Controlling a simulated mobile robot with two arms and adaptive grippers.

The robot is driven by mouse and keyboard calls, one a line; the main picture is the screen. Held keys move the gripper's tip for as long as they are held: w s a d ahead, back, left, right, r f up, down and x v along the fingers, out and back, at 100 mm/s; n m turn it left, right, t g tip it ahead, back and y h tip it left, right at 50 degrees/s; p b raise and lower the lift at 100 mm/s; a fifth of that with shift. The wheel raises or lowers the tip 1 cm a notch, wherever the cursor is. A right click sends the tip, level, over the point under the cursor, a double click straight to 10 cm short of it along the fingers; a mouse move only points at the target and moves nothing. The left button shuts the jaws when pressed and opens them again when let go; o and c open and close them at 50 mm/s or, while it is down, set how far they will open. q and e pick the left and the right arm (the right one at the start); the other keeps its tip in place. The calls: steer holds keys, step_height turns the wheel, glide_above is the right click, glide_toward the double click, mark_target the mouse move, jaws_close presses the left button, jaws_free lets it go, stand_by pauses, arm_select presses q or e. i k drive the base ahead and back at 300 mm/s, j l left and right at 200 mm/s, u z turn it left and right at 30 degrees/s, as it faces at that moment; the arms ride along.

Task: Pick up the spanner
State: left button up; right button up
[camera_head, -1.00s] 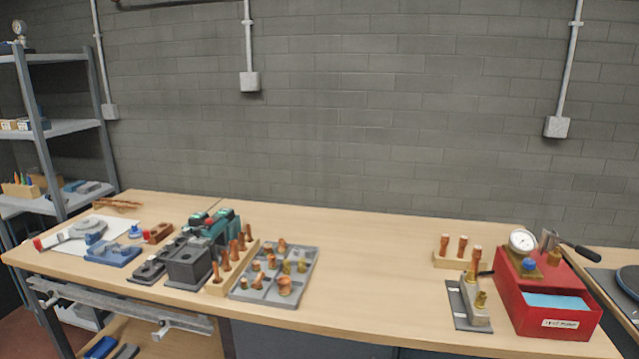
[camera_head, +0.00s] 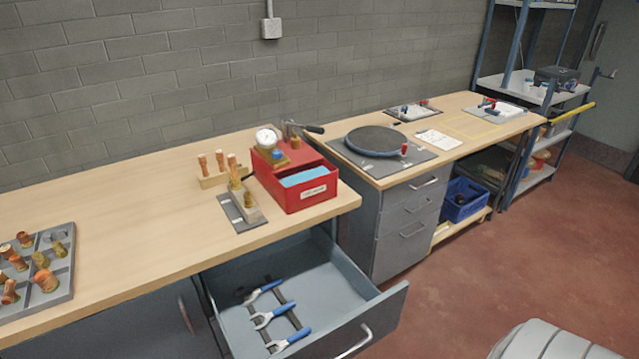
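Three blue-handled tools that look like spanners lie in a row in an open grey drawer below the bench, in the head view: the farthest spanner (camera_head: 268,287), the middle spanner (camera_head: 283,311) and the nearest spanner (camera_head: 296,337). Their grey heads point left, across dark strips on the drawer floor. The drawer (camera_head: 330,279) is pulled out toward the viewer.
On the bench (camera_head: 130,215) stand a red box (camera_head: 311,192) with a gauge, a fitting stand and a grey tray (camera_head: 62,283) of copper fittings. A dark round turntable (camera_head: 375,141) sits on the right bench. Red floor right of the drawer is largely clear.

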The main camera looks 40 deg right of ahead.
mark_target(268, 317)
steer(key=z, duration=1.2)
steer(key=i+j, duration=0.65)
steer(key=j, duration=0.15)
